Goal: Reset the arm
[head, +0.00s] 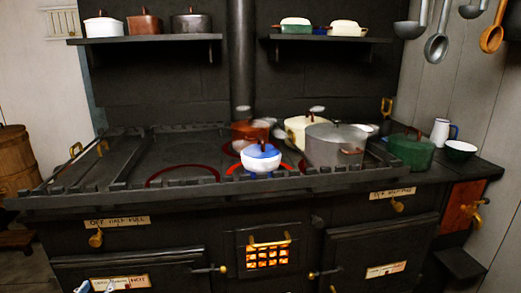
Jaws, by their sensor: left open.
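Only the tips of my left gripper (95,287) show, small and pale, at the bottom edge left of centre. It is open, with nothing seen between the tips, in front of the stove's lower left door. The rest of that gripper and its arm are below the picture. My right gripper is out of view.
A black stove (90,208) fills the middle. Ladles (436,48) hang at upper right.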

